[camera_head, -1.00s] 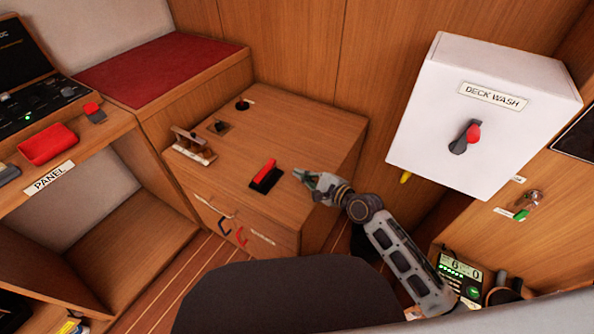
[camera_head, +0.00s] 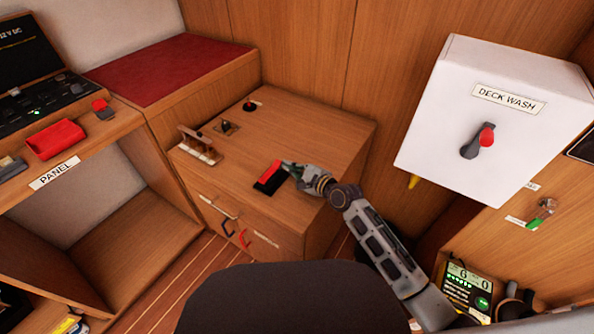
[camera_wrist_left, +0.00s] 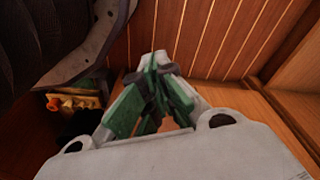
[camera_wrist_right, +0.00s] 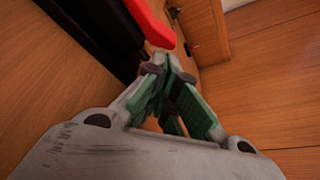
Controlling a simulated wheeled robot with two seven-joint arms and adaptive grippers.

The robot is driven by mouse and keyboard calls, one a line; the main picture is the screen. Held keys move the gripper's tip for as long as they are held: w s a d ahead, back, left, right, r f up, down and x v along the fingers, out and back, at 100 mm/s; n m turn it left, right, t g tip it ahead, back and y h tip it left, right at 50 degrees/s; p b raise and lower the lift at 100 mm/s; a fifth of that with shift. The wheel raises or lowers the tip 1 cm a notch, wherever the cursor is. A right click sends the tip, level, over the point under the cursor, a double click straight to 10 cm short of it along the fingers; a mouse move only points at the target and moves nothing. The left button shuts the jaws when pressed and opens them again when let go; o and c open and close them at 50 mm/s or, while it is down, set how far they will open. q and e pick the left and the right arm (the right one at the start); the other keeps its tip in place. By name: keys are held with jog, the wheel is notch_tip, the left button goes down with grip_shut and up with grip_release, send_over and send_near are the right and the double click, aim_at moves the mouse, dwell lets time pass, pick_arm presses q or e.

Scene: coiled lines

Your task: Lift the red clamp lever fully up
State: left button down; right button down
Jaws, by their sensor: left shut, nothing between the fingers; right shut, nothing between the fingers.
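The red clamp lever (camera_head: 270,170) lies low over its black base (camera_head: 267,186) on top of the wooden cabinet. My right gripper (camera_head: 286,166) is shut and empty at the lever's right side, close to its far end. In the right wrist view the lever (camera_wrist_right: 151,24) and the black base (camera_wrist_right: 98,36) show just beyond the shut fingertips (camera_wrist_right: 168,66). Whether the tips touch the lever I cannot tell. My left gripper (camera_wrist_left: 158,68) is shut and empty above the striped floor, seen only in the left wrist view.
The cabinet top (camera_head: 310,135) also bears a wooden-handled fitting (camera_head: 200,147) and two small switches at the back left. A white DECK WASH box (camera_head: 500,115) with a red-tipped knob hangs at right. Drawer handles (camera_head: 236,232) stick out at the cabinet's front.

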pick_arm(q)
jog(key=shift+w+d+r, duration=0.2)
jog(key=shift+w+r, duration=0.2)
jog(key=shift+r, duration=0.3)
pick_arm(e)
jog(key=shift+w+a+f, duration=0.1)
jog(key=shift+w+a, duration=0.3)
pick_arm(q)
jog(key=shift+s+f, duration=0.15)
jog(key=shift+f, duration=0.15)
pick_arm(e)
jog(key=shift+r, duration=0.3)
pick_arm(q)
jog(key=shift+s+a+f, duration=0.2)
jog(key=shift+f, duration=0.55)
